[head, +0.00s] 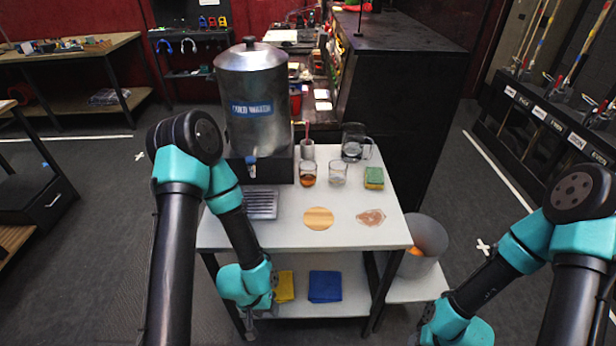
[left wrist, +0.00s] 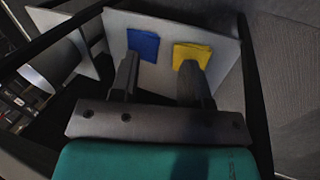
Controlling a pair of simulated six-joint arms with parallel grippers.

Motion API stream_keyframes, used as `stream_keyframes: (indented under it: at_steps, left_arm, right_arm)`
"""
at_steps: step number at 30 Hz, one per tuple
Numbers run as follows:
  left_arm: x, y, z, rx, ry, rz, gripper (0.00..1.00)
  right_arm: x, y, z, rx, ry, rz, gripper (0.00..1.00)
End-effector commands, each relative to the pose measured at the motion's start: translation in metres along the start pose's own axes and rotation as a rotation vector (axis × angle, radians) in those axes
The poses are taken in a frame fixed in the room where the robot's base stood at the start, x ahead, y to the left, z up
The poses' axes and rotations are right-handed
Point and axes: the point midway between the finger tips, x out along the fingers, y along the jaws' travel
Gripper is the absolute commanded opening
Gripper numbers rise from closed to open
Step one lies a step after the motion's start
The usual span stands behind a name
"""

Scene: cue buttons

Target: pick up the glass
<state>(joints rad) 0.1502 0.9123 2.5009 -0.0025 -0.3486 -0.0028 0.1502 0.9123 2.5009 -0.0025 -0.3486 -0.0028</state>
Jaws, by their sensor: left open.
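Two glasses stand upright on the white table (head: 265,232). One glass (head: 308,176) holds amber liquid, and the glass to its right (head: 338,174) looks clear, with its contents too small to tell. My left gripper (head: 247,326) hangs low in front of the table, below its top and well apart from both glasses. In the left wrist view its two fingers (left wrist: 158,78) are apart with nothing between them. My right arm comes in at the lower right, and its gripper (head: 422,332) is mostly hidden at the bottom edge, away from the glasses.
A metal water dispenser (head: 250,85) stands at the back left above a drip tray (head: 260,204). Behind the glasses are a cup (head: 307,150) and a pitcher (head: 352,148). A sponge (head: 373,178), round coaster (head: 318,218) and wet patch (head: 371,217) lie nearby. Cloths (head: 325,287) lie on the lower shelf.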

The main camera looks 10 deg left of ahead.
Motion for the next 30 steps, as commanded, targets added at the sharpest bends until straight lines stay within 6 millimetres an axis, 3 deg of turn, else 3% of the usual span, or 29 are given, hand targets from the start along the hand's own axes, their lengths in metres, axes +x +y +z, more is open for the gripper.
stream_keyframes:
  at_steps: [6,16,25,30]
  left_arm:
    - [0.000,0.000,0.000,0.000,0.000,0.000,0.43]
    - [0.000,0.000,0.000,0.000,0.000,0.000,0.72]
    - [-0.001,0.002,-0.003,-0.014,0.009,-0.005,0.72]
    - [-0.006,0.016,-0.018,-0.113,0.070,-0.037,0.72]
  right_arm:
    - [0.000,0.000,0.000,0.000,0.000,0.000,0.43]
    - [0.000,0.000,0.000,0.000,0.000,0.000,0.43]
    - [0.000,0.000,0.000,0.000,0.000,0.000,0.43]
    - [0.000,0.000,0.000,0.000,0.000,0.000,0.43]
